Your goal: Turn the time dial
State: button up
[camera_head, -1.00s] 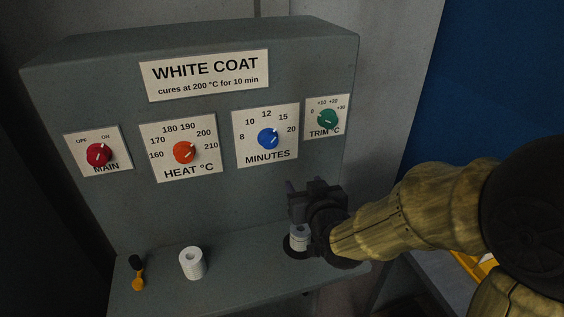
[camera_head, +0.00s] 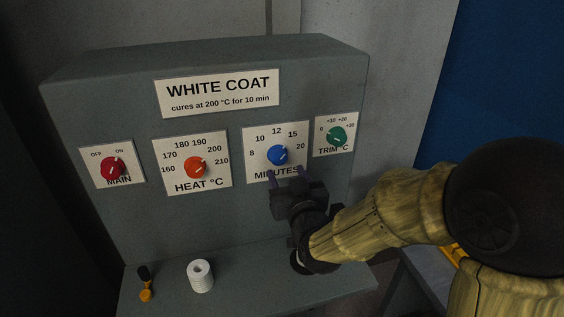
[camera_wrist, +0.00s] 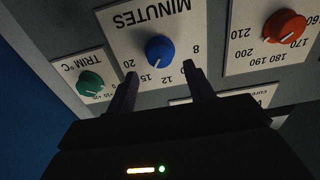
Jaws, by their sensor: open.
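The time dial is a blue knob (camera_head: 277,155) on the white MINUTES plate (camera_head: 262,173), marked 8 to 20. Its white pointer mark leans to the upper right, towards the 15 to 20 side. My gripper (camera_head: 286,178) is open and empty, just below and in front of this knob, its fingers overlapping the MINUTES lettering. In the wrist view, which shows the panel upside down, the blue knob (camera_wrist: 159,49) lies just beyond the gap between my fingertips (camera_wrist: 160,73). No finger visibly touches it.
The red MAIN knob (camera_head: 112,168), orange HEAT knob (camera_head: 195,167) and green TRIM knob (camera_head: 337,136) share the panel. A white roll (camera_head: 200,276) and a black and yellow item (camera_head: 146,285) stand on the ledge below. A sign (camera_head: 219,92) reads "cures at 200 °C for 10 min".

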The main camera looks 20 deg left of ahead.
aim_at(280, 161)
jog(key=p+x, duration=0.3)
jog(key=x, duration=0.3)
jog(key=shift+w+r, duration=0.1)
jog(key=c, duration=0.6)
jog(key=shift+o, duration=0.2)
jog(key=n, duration=0.3)
jog(key=shift+a, duration=0.1)
jog(key=n, duration=0.5)
jog(key=shift+n, duration=0.3)
jog(key=n, duration=0.3)
jog(key=shift+f+n, duration=0.25)
jog(key=shift+n, duration=0.15)
jog(key=n, duration=0.3)
jog(key=o, duration=0.8)
jog(key=shift+r, duration=0.1)
jog(key=shift+s, duration=0.25)
